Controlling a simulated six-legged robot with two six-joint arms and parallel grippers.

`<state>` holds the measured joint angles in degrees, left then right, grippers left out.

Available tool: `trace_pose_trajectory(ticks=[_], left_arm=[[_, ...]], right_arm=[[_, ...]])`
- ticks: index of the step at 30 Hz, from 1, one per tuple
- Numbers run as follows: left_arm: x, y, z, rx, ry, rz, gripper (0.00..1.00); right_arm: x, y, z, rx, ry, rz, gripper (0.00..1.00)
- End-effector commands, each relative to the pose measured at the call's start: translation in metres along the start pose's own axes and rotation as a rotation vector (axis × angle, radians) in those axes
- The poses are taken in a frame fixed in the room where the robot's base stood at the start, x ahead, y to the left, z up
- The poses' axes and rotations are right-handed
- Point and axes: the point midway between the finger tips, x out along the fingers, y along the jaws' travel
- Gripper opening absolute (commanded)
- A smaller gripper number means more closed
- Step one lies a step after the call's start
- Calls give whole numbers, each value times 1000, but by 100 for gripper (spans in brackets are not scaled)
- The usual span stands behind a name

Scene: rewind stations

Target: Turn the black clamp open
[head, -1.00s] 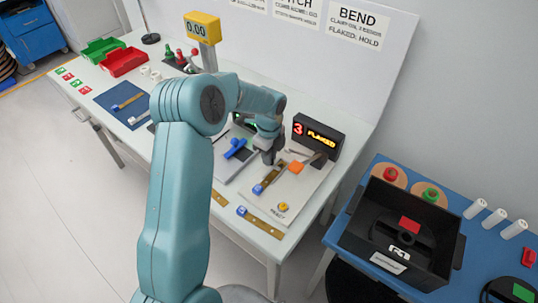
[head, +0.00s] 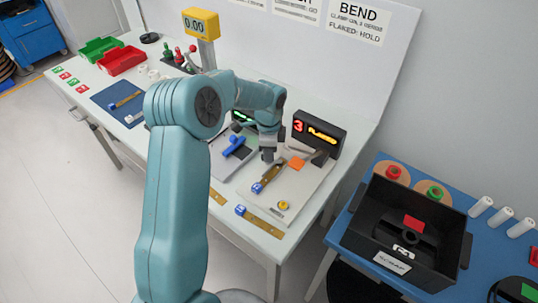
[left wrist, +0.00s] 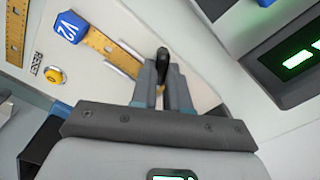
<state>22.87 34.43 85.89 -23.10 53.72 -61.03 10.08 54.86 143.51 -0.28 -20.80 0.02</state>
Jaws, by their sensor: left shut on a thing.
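The black clamp (left wrist: 163,57) shows in the left wrist view as a dark, rounded handle between my fingertips. My left gripper (left wrist: 162,80) is shut on it. In the head view my left gripper (head: 268,156) points down over the station with the red 3 display, and its fingers hide the clamp there. A brass strip (head: 270,176) with a blue tag (head: 257,187) lies at this station, just in front of the gripper. The strip also shows in the left wrist view (left wrist: 105,45). The clamp's lower part is hidden by the fingers. My right gripper is not in view.
A lit display (head: 319,133) stands behind the gripper, and an orange piece (head: 296,162) lies close to its right. A yellow button (head: 283,205) is at the station's front. A black scrap bin (head: 385,262) stands on the blue table at right.

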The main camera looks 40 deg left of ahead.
Motion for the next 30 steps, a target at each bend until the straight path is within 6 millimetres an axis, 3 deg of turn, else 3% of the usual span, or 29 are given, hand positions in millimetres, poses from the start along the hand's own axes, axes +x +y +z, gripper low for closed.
trace_pose_trajectory(ticks=[30], left_arm=[[6, 1, 3, -882, -13, 13, 0]], right_arm=[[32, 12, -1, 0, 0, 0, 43]])
